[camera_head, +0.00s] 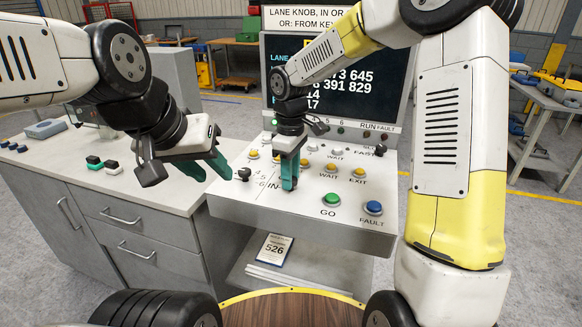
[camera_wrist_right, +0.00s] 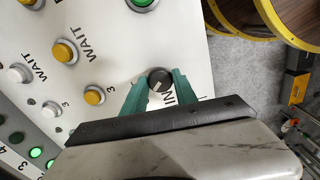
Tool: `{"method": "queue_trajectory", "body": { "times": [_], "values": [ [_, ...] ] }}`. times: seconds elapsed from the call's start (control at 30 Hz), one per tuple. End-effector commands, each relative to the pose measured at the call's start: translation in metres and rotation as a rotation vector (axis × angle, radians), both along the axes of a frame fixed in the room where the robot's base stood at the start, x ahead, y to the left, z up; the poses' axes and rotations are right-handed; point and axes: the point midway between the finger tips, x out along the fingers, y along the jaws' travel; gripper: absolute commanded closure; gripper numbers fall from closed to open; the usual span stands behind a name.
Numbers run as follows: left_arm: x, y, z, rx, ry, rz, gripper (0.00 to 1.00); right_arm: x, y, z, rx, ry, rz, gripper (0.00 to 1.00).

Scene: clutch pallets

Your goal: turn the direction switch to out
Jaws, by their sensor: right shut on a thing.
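The direction switch (camera_wrist_right: 160,78) is a small dark round knob with a pale pointer mark, on the light panel of the console (camera_head: 300,215). In the right wrist view the printed word IN is beside it, partly covered. I cannot tell exactly where the pointer aims. My right gripper (camera_head: 289,186) is lowered to the panel, its green fingers (camera_wrist_right: 153,90) shut on the knob from both sides. In the head view the fingers hide the knob. My left gripper (camera_head: 217,176) is open and empty, above the panel's left edge near a black lane knob (camera_head: 244,173).
A green GO button (camera_head: 330,199) and a blue FAULT button (camera_head: 374,208) sit right of my right gripper. Several yellow and white buttons are behind. A screen (camera_head: 345,90) rises at the back. Left, a counter (camera_head: 150,195) carries several small blocks (camera_head: 100,164).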

Motion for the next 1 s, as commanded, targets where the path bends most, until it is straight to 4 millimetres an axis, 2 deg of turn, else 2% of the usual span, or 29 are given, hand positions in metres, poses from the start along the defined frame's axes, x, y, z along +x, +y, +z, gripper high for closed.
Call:
{"method": "queue_trajectory", "body": {
  "times": [0.4, 0.9, 0.93, 1.0],
  "values": [
    [0.0, 0.0, 0.0, 0.0, 0.0, 0.0, 0.64, 0.0007, 0.0007, 0.0008, 0.001, -0.003, -0.163, 1.0],
    [0.0, 0.0, 0.0, 0.0, 0.0, 0.0, 0.64, 0.0009, 0.0003, 0.0007, 0.002, -0.003, -0.183, 1.0],
    [0.0, 0.0, 0.0, 0.0, 0.0, 0.0, 0.64, 0.0009, 0.0003, 0.0007, 0.002, -0.003, -0.183, 0.62],
    [0.0, 0.0, 0.0, 0.0, 0.0, 0.0, 0.64, 0.0009, 0.0003, 0.0007, 0.002, -0.003, -0.182, 0.48]
  ]
}}
